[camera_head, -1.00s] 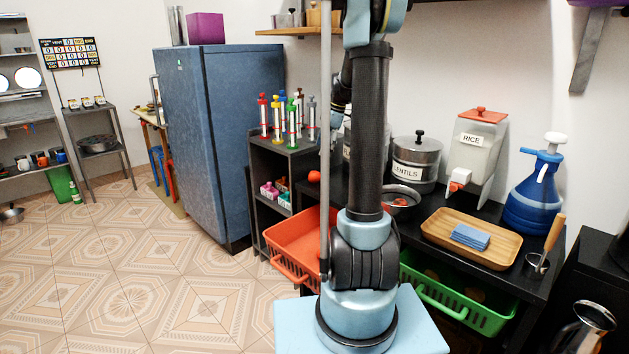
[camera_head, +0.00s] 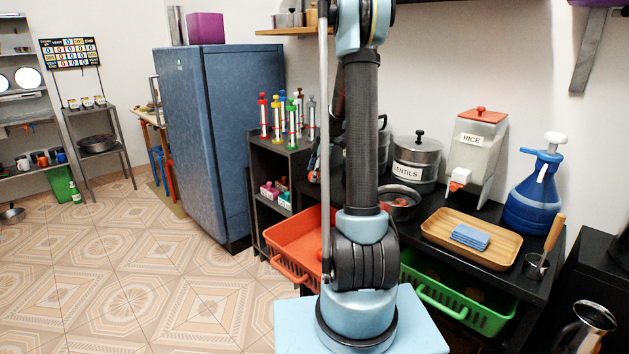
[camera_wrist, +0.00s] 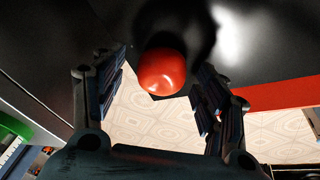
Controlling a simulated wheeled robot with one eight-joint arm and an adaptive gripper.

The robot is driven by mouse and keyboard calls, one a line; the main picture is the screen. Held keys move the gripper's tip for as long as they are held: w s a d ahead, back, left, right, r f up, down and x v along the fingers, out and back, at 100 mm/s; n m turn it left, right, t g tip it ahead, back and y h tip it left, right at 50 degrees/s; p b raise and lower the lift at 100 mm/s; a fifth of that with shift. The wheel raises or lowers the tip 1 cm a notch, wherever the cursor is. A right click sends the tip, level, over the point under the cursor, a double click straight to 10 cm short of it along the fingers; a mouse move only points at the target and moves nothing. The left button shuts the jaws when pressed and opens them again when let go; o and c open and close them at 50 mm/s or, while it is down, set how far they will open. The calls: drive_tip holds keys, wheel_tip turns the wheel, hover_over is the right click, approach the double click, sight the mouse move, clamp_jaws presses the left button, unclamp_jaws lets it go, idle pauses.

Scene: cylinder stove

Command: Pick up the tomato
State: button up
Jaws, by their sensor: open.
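The round red tomato (camera_wrist: 162,72) sits on a dark shelf near its edge, upper middle of the wrist view. My gripper (camera_wrist: 160,82) is open, with one finger on each side of the tomato; a gap shows on both sides, and I cannot tell whether the fingertips reach level with it. In the head view my arm hides most of that spot, and the tomato cannot be made out there.
An orange basket (camera_head: 285,255) is below the shelf, with a green basket (camera_head: 450,300) to its right. A metal pot (camera_head: 418,165), a bowl (camera_head: 401,200) and a wooden tray (camera_head: 440,222) stand on the dark counter. A syringe rack (camera_head: 285,143) is left of my arm.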

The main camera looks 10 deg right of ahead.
drive_tip(key=shift+a+f, duration=0.1)
drive_tip(key=shift+f, duration=0.3)
drive_tip(key=c, duration=1.2)
drive_tip(key=shift+r, duration=0.1)
wheel_tip(320, 180, up, 10)
drive_tip(key=shift+f, duration=0.1)
